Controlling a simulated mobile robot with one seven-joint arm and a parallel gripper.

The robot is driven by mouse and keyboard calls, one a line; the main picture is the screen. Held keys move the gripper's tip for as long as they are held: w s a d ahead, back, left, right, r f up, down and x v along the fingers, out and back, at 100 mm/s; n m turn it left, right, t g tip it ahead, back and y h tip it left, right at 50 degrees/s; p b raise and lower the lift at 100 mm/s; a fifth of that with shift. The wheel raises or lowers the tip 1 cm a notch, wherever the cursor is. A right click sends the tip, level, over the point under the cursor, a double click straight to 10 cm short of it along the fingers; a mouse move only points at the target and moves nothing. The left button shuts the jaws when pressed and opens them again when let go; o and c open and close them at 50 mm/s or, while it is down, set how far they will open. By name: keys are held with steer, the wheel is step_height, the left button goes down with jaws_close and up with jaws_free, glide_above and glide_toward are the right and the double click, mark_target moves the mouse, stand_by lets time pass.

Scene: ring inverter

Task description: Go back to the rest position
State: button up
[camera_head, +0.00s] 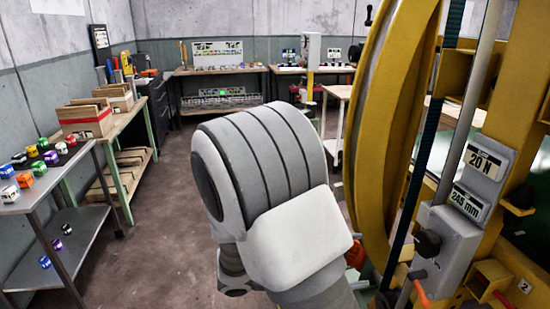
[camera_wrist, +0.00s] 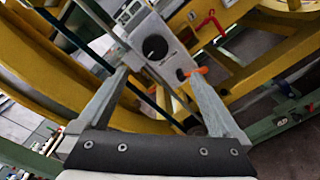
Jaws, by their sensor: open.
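My gripper (camera_wrist: 157,76) is open in the wrist view, with nothing between its two fingers. It faces a grey panel (camera_wrist: 137,28) with a black knob (camera_wrist: 155,47). An orange handle (camera_wrist: 198,71) shows beside the right fingertip; I cannot tell the gap between them. In the head view my white and grey arm fills the middle, and my gripper is hidden. The large yellow ring (camera_head: 392,110) of the machine stands just right of my arm. The grey control box (camera_head: 450,240) there bears labels "20 N" and "245 mm".
A metal shelf table (camera_head: 80,165) with small coloured boxes stands at the left. Behind it is a bench (camera_head: 140,115) with wooden trays. More workbenches (camera_head: 215,70) line the back wall. The floor (camera_head: 150,230) left of my arm is clear. The yellow machine closes off the right.

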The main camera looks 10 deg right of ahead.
steer(key=s+a+r+m+g+y+p, duration=0.1)
steer(key=s+a+r+m+y+p, duration=0.1)
steer(key=s+r+m+y+p, duration=0.75)
steer(key=s+a+r+t+y, duration=0.2)
steer(key=a+r+t+y, duration=0.2)
steer(key=r+y, duration=0.4)
steer(key=shift+t+b, duration=0.45)
steer(key=shift+t, duration=0.35)
steer(key=shift+d+f, duration=0.1)
steer(key=shift+d, duration=0.05)
